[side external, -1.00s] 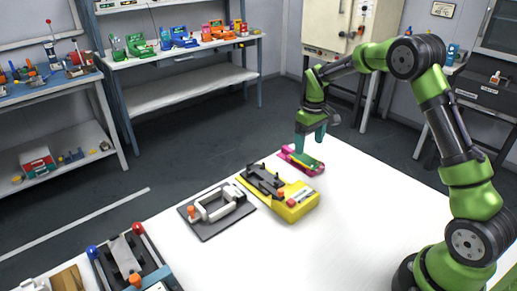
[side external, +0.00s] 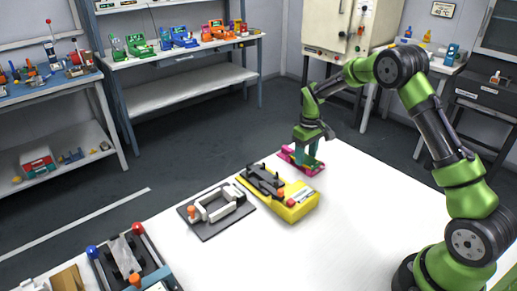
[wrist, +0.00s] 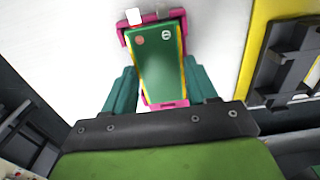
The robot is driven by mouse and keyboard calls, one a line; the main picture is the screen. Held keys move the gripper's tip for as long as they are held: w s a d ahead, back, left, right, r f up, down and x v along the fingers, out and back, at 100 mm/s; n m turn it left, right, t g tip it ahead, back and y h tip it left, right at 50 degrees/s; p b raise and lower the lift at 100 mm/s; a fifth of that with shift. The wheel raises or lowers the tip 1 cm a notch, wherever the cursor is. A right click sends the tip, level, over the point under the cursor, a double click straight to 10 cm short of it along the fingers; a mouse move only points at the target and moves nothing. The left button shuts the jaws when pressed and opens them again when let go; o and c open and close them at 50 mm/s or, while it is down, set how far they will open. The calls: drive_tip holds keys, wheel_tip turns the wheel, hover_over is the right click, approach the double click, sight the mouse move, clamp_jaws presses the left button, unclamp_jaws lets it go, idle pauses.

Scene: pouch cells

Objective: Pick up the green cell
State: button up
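The green cell (wrist: 162,72) is a flat green slab with yellow edges and two round marks at its far end. It lies in a pink holder (wrist: 166,105) on the white table. In the side external view the pink holder (side external: 318,172) shows beneath my fingers, which hide most of the cell. My gripper (wrist: 160,80) has teal fingers, one on each side of the cell, spread about as wide as the cell. It is open; I cannot tell whether the fingers touch the cell's edges. In the side external view my gripper (side external: 306,156) points down at the holder.
A yellow fixture (side external: 291,207) with a dark clamp stands close beside the holder, also seen in the wrist view (wrist: 255,60). A grey plate with a white clamp (side external: 217,210) and a lever fixture (side external: 130,262) lie farther along. The table's right part is clear.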

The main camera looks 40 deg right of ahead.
sight(307, 160)
drive_tip(key=shift+c, duration=1.3)
drive_tip(key=shift+r, duration=0.15)
drive_tip(key=shift+r, duration=0.3)
drive_tip(key=r, duration=0.3)
drive_tip(key=shift+s+a, duration=0.1)
drive_tip(key=shift+s, duration=0.2)
drive_tip(key=s+a, duration=0.1)
drive_tip(key=s, duration=0.3)
drive_tip(key=s+a, duration=0.1)
drive_tip(key=s, duration=0.4)
drive_tip(key=s+a+r, duration=0.1)
drive_tip(key=s+a, duration=0.1)
drive_tip(key=s, duration=0.3)
drive_tip(key=shift+r, duration=0.1)
drive_tip(key=w+a+r, duration=0.2)
drive_tip(key=w+a, duration=0.4)
drive_tip(key=w, duration=0.2)
drive_tip(key=w+a+r, duration=0.2)
drive_tip(key=w+a, duration=0.4)
drive_tip(key=w, duration=0.3)
drive_tip(key=shift+w, duration=0.3)
drive_tip(key=shift+d, duration=0.1)
drive_tip(key=shift+f, duration=0.1)
